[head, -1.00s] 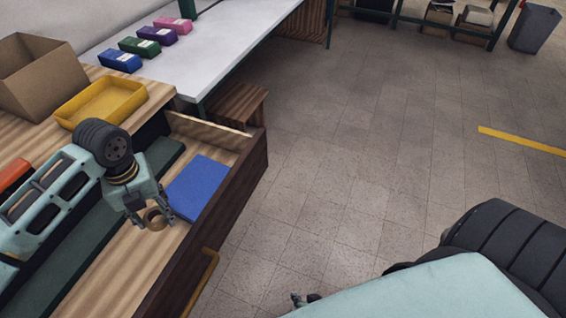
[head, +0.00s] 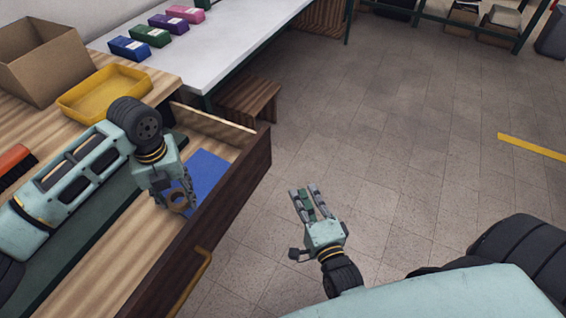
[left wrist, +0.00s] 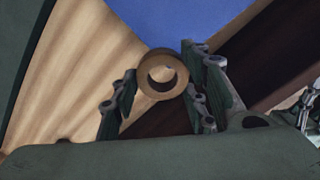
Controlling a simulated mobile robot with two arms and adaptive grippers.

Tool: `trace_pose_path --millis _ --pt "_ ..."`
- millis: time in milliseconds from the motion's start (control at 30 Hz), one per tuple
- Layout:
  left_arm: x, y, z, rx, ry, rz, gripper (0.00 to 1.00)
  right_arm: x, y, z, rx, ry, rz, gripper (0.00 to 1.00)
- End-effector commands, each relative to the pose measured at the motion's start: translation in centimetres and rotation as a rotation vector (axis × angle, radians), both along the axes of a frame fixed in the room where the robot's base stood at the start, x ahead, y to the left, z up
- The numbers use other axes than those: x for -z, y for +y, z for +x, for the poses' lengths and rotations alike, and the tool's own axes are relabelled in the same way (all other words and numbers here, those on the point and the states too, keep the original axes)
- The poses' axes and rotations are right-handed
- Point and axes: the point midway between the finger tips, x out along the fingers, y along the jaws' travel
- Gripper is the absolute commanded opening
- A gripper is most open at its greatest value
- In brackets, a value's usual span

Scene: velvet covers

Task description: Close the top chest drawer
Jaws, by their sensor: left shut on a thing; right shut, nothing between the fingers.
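The top chest drawer (head: 215,218) is pulled open, with its dark wooden front towards the floor and a yellow handle (head: 192,280) on it. A flat blue item (head: 208,172) lies inside; it also shows in the left wrist view (left wrist: 180,18). My left gripper (head: 180,200) is over the drawer, near the inner side of the front, shut on a brown tape roll (left wrist: 151,86). The roll sits between the fingers (left wrist: 162,90). My right gripper (head: 308,203) is shut and empty, in front of the drawer and apart from it.
On the chest top stand a cardboard box (head: 45,62), a yellow tray (head: 104,92) and a red-orange brush (head: 15,162). Several coloured boxes (head: 150,36) stand on the white table (head: 230,45). A wooden stool (head: 248,97) is beyond the drawer.

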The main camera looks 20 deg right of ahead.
Motion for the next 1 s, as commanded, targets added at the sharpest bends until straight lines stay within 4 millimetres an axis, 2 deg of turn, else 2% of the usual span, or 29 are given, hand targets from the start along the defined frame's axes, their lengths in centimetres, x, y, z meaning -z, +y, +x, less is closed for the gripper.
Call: trace_pose_path --millis 167,533,700,1000 --pt "-0.2 0.0 0.0 0.0 0.0 0.0 0.2 -0.3 -0.3 2.6 0.001 -0.005 0.001 0.0" --pt "-0.4 0.0 0.0 0.0 0.0 0.0 0.2 -0.2 -1.2 10.1 0.0 -0.002 0.001 0.0" --pt "-0.5 0.0 0.0 0.0 0.0 0.0 0.2 -0.1 0.6 11.8 0.001 0.0 0.002 0.0" --pt "-0.6 0.0 0.0 0.0 0.0 0.0 0.2 0.0 1.3 12.7 0.0 0.001 -0.001 0.0"
